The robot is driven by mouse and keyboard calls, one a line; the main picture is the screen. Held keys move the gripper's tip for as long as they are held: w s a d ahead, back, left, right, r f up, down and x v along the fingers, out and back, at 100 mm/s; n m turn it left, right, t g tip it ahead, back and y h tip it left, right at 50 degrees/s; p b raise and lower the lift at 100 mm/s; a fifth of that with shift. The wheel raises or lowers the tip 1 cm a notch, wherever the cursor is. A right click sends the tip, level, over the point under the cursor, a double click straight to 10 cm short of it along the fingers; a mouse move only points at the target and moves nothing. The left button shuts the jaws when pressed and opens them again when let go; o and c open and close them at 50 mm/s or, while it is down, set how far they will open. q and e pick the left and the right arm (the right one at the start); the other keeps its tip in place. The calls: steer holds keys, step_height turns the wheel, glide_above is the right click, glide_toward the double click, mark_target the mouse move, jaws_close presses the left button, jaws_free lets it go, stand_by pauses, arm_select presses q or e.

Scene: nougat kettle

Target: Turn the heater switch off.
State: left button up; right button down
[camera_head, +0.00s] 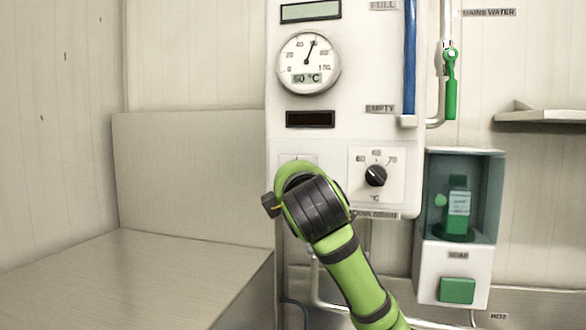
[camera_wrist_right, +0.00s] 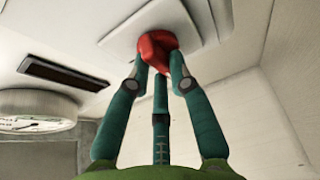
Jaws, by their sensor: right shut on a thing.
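The red heater switch (camera_wrist_right: 155,44) sits on a pale square plate (camera_wrist_right: 200,16) in the right wrist view. My right gripper (camera_wrist_right: 158,68) has its green fingers closed around the red switch, with the fingertips touching it. In the head view my right arm comes up from the lower right, and its wrist covers the switch and the gripper's fingers. Only the top edge of the switch plate (camera_head: 299,158) shows there. My left gripper is in neither view.
The white kettle panel (camera_head: 350,105) carries a dial thermometer (camera_head: 308,63) reading about 60 °C, a dark display (camera_head: 310,119) and a black temperature knob (camera_head: 375,175) right of my wrist. A soap dispenser (camera_head: 457,270) and a green-handled water valve (camera_head: 451,85) stand farther right.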

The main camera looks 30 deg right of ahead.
stand_by(0.3)
steer(key=c, duration=1.1)
jaws_free()
steer(key=v, duration=0.7)
steer(key=shift+s+a, duration=0.1)
steer(key=shift+s, duration=0.15)
